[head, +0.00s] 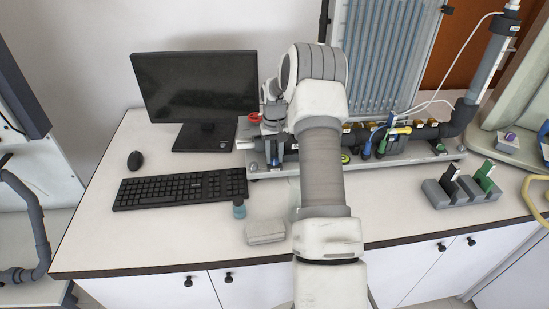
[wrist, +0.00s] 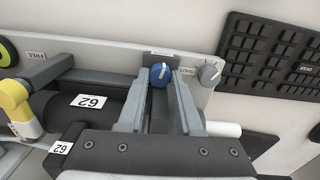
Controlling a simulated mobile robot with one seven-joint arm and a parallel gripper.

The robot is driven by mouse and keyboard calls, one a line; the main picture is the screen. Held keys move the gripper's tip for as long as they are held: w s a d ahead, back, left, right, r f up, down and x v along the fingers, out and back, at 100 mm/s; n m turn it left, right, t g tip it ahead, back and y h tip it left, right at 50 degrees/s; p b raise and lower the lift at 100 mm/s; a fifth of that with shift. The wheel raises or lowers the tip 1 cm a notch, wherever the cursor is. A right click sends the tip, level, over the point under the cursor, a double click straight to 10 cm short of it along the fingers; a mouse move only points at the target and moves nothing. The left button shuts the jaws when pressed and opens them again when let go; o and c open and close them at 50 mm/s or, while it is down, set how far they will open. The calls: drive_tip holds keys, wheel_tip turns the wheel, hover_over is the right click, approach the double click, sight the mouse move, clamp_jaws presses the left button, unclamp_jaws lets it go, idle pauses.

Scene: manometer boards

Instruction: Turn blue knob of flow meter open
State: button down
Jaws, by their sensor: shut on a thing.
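The blue knob (wrist: 160,74) shows in the wrist view on the pale panel (wrist: 110,52), with a light pointer line standing nearly upright. My gripper (wrist: 161,84) is shut on it, one grey finger on each side. A grey knob (wrist: 209,72) sits just to the right on the same panel, clear of the fingers. In the head view my gripper (head: 273,145) reaches down at the left end of the pipe board, and my arm hides much of it.
A monitor (head: 198,90), keyboard (head: 180,188) and mouse (head: 134,160) stand to the left. A small bottle (head: 239,209) and a grey block (head: 265,232) lie near the front.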

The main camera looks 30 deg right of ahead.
sight(274, 159)
drive_tip(key=shift+n+b, duration=0.3)
drive_tip(key=shift+n, duration=0.9)
drive_tip(key=c, duration=0.6)
unclamp_jaws()
wheel_tip(274, 159, up, 18)
drive_tip(key=shift+f+b, duration=0.25)
drive_tip(key=shift+b, duration=0.2)
